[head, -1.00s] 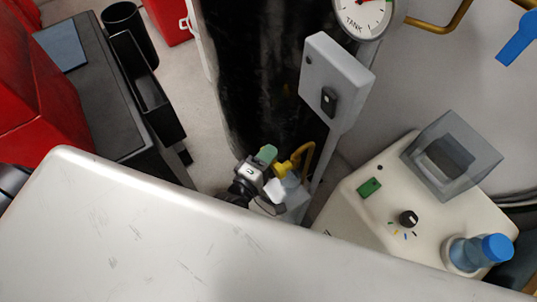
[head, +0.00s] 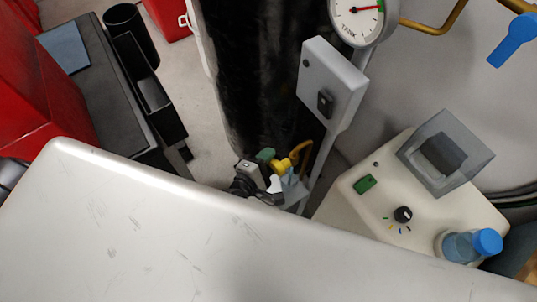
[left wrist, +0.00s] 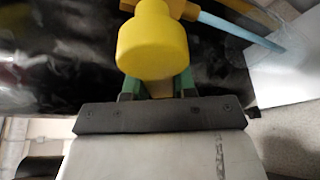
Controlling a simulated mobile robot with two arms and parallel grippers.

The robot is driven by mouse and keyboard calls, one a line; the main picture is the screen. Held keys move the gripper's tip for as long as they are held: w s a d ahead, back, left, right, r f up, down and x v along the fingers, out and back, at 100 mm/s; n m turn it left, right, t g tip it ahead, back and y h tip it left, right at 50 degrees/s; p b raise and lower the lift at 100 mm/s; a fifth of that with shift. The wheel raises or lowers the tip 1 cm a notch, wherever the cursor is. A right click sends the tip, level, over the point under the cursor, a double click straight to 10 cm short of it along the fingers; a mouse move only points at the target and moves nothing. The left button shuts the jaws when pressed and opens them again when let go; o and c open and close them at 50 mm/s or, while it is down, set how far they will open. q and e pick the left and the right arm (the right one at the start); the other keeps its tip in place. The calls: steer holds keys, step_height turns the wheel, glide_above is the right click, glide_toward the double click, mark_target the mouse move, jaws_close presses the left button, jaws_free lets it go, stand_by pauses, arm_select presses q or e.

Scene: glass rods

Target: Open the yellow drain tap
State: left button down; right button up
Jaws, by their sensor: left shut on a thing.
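The yellow drain tap (head: 280,166) sits low at the foot of the dark tank in the head view. In the left wrist view its round yellow body (left wrist: 152,47) fills the upper middle. My left gripper (head: 268,158) is at the tap, and its green fingertips show in the left wrist view (left wrist: 158,86) on both sides of the yellow part below the round body. It is shut on the tap. The tap hides part of the fingers, so the exact contact is not visible. My right gripper is not in view.
The black tank (head: 255,80) rises behind the tap. A grey switch box (head: 330,85) on a post and a brass pipe (head: 306,155) stand close by. A gauge (head: 357,15), a blue lever (head: 512,40) and a cream machine (head: 365,210) are to the right.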

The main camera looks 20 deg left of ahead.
arm_select(q)
steer(key=c, duration=0.9)
jaws_free()
steer(key=shift+s, duration=0.1)
steer(key=v, duration=1)
steer(key=shift+s, duration=0.3)
steer(key=shift+r, duration=0.1)
